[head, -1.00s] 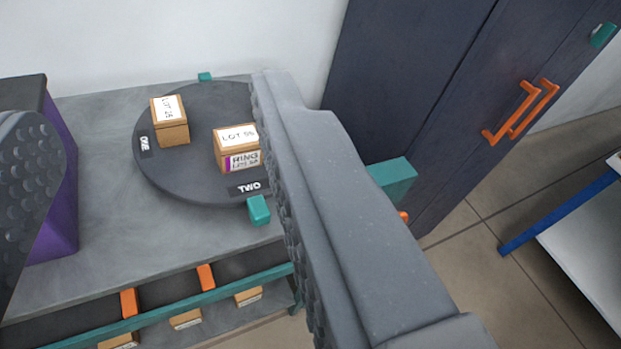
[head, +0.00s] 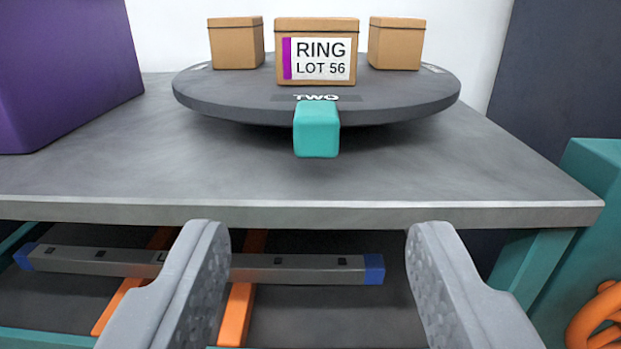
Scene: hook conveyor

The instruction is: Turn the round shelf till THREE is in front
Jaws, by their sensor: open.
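The round shelf (head: 230,97) is a dark grey disc on the grey bench top. Its TWO label (head: 317,97) faces me, above a teal block (head: 317,130) at the front rim. Behind the label stands a box marked RING LOT 56 (head: 317,52), with one plain box (head: 236,43) to its left and another (head: 396,43) to its right. No THREE label can be read. My gripper (head: 318,240) is open and empty, its two fingers wide apart, low in front of the bench edge and apart from the shelf.
A purple bin (head: 65,70) stands on the bench (head: 110,175) at the left. Under the bench a grey bar with blue ends (head: 310,268) lies across orange rails (head: 238,312). A teal block (head: 595,190) and an orange part (head: 597,320) are at the right. The bench front is clear.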

